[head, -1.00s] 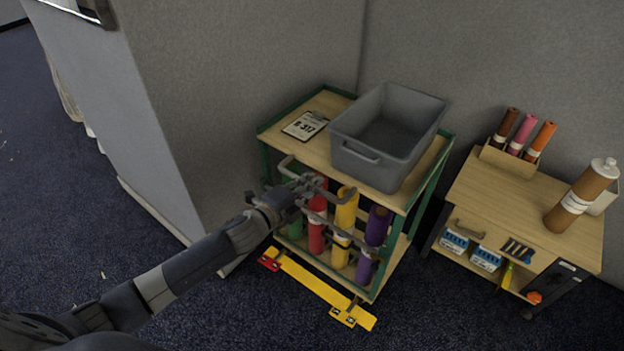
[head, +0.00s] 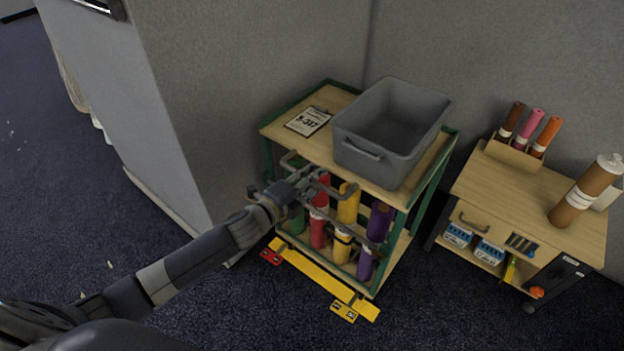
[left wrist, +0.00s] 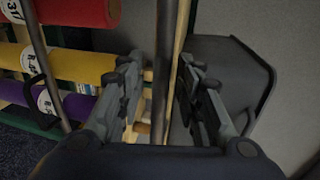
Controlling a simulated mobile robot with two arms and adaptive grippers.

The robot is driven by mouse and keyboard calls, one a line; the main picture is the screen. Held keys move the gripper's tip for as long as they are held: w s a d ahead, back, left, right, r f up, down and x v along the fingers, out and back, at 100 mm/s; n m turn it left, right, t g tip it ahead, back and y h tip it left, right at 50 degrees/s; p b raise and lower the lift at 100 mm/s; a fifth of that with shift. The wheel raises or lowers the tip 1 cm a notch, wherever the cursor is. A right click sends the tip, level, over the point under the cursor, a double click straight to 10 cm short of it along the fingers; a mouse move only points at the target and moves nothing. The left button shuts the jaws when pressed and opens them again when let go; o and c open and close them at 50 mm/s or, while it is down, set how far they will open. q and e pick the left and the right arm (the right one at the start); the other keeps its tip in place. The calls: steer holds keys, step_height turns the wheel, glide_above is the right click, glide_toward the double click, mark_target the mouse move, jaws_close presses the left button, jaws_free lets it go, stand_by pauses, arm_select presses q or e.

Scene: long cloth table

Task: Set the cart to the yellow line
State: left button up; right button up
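The cart (head: 422,205) has a green frame and a wooden top and stands by the grey walls. It carries a grey bin (head: 372,160), a clipboard (head: 308,121) and coloured rolls. The yellow line (head: 310,268) lies on the floor along the cart's front, close to its lower edge, with a red plate at its left end and a yellow plate at its right. My left gripper (head: 312,182) is at the cart's front handle. In the left wrist view its fingers (left wrist: 163,85) close in on both sides of the handle bar (left wrist: 165,40). My right gripper is out of view.
A second wooden cart (head: 522,192) with rolls and small boxes stands to the right, with a narrow gap between. A grey partition (head: 270,90) stands close on the left. Dark carpet (head: 230,320) is clear in front.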

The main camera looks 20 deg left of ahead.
arm_select(q)
steer(key=v, duration=1.2)
stand_by(0.6)
